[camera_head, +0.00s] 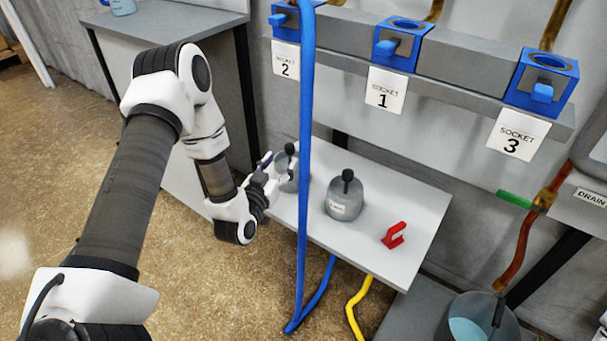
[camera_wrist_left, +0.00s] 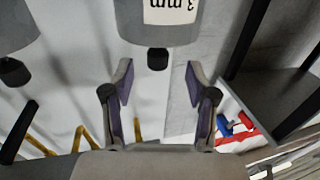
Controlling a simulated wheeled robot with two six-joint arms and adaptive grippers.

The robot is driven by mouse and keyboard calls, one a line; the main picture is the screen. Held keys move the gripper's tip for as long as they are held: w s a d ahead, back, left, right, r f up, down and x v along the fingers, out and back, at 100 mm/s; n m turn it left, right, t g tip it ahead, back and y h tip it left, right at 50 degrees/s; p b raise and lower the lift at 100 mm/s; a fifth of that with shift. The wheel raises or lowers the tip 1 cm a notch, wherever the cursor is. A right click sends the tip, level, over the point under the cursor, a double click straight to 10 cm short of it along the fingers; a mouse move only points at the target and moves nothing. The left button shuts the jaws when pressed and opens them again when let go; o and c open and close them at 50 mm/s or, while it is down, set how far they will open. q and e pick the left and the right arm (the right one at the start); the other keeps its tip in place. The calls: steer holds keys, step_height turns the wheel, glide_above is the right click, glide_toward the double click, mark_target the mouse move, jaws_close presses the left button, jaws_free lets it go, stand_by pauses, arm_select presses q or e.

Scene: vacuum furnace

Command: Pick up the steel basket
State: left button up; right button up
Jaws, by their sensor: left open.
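No item is plainly a wire basket, and I cannot tell which vessel is the steel basket. Two grey vessels with black knobs stand on the light shelf (camera_head: 400,200). One vessel (camera_head: 345,202) with a small label stands mid-shelf. The other vessel (camera_head: 290,182) is at the shelf's left end, partly hidden by my left gripper (camera_head: 276,170). In the left wrist view my left gripper (camera_wrist_left: 160,92) is open, with nothing between its fingers. A labelled grey vessel (camera_wrist_left: 128,22) appears upside down just beyond the fingertips. My right gripper is not in view.
A blue hose (camera_head: 305,110) hangs in front of the shelf, just right of my gripper. A red clip-like object (camera_head: 393,236) lies at the shelf's right. Blue sockets (camera_head: 397,45) line the rail above. A bucket (camera_head: 475,318) stands lower right. A grey cabinet (camera_head: 165,20) is behind my arm.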

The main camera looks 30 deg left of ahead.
mark_target(288, 154)
arm_select(q)
steer(key=w+b, duration=0.1)
steer(key=w, duration=0.1)
steer(key=w+b, duration=0.1)
steer(key=w, duration=0.2)
steer(key=shift+w+a+f, duration=0.1)
steer(key=shift+w+a, duration=0.1)
steer(key=shift+w, duration=0.2)
steer(key=shift+s, duration=0.1)
jaws_close()
